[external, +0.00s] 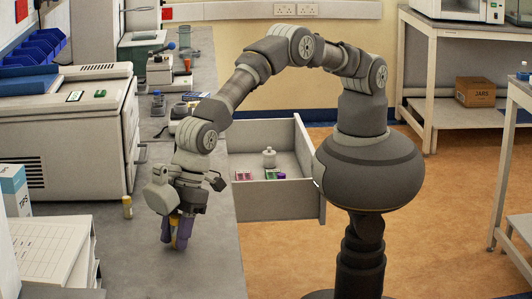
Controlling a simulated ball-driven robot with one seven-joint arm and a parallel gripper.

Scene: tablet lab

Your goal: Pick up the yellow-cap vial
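A small yellowish vial (127,208) stands upright on the grey bench, to the left of my gripper and clear of it. My gripper (176,240) points down, with its purple-looking fingers low over the bench or touching it. A narrow yellow-orange patch shows between or beside the fingers. I cannot tell whether it is a held vial or part of the gripper. The finger gap is too small to read.
A white centrifuge-like machine (60,135) stands at the left, with a white rack (45,250) in front. An open drawer (275,205) with a white bottle (269,157) and small coloured items juts out right of the bench. Bare bench lies around my gripper.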

